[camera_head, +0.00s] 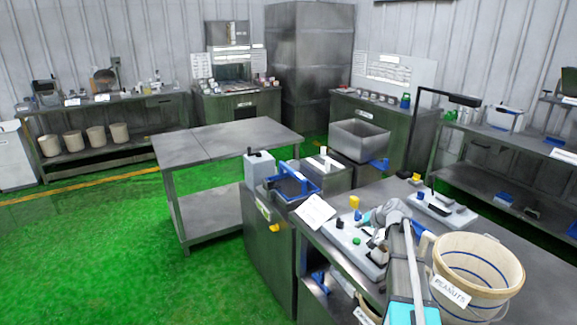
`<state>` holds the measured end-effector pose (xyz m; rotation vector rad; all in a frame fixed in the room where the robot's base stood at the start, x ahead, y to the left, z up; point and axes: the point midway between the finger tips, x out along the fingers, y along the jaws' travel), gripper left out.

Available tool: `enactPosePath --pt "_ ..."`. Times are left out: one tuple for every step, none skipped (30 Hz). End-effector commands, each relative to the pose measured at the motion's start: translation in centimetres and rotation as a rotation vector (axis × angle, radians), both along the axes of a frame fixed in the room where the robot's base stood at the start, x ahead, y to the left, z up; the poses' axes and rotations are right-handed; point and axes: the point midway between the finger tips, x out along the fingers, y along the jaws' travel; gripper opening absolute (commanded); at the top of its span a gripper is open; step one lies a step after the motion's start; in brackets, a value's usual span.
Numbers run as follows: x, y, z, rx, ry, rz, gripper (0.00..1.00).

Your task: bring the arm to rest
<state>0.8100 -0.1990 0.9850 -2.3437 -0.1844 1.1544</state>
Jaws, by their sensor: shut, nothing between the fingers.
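My arm (402,262) rises from the bottom edge at the right, over the front workbench, and bends at its grey and cyan wrist joints. My gripper (378,254) is small and dark in this view, hanging over or close by a pale plate with fittings on the bench. It is shut and no object shows in it. Its fingertips are hard to make out, and I cannot tell whether they touch the plate.
A tub labelled PEANUTS (478,268) stands right beside my arm. The front bench also bears a pale plate (352,238) with coloured knobs and a white sheet (315,211). A steel table (225,138) stands behind. Green floor (110,250) is clear at left.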

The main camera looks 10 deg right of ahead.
Motion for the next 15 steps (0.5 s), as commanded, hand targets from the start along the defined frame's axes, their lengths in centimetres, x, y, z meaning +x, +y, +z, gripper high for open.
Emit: enactPosePath --pt "-0.4 0.5 -0.1 -0.003 0.007 0.006 0.00" --pt "-0.6 0.8 -0.2 -0.006 0.014 0.011 0.00" --pt "-1.0 1.4 -0.3 -0.011 0.024 0.019 0.00" --pt "-1.4 2.0 -0.5 -0.016 0.034 0.027 0.00" --pt "-1.8 2.6 -0.7 -0.022 0.046 0.035 0.00" --pt "-2.5 3.6 -0.9 -0.031 0.065 0.050 0.00" --pt "-3.1 4.4 -1.1 -0.040 0.081 0.060 0.00" --pt "-3.8 5.3 -1.4 -0.050 0.099 0.073 0.00" --pt "-4.8 6.4 -1.7 -0.064 0.126 0.090 0.00" --pt "-5.7 7.4 -2.0 -0.076 0.148 0.104 0.00" --pt "-6.6 8.4 -2.3 -0.090 0.171 0.119 0.00" --pt "-7.9 9.6 -2.7 -0.108 0.204 0.137 0.00" --pt "-8.9 10.6 -3.0 -0.124 0.229 0.150 0.00" --pt "-10.0 11.5 -3.3 -0.142 0.255 0.164 0.00" --pt "-11.4 12.6 -3.6 -0.164 0.290 0.181 0.00"
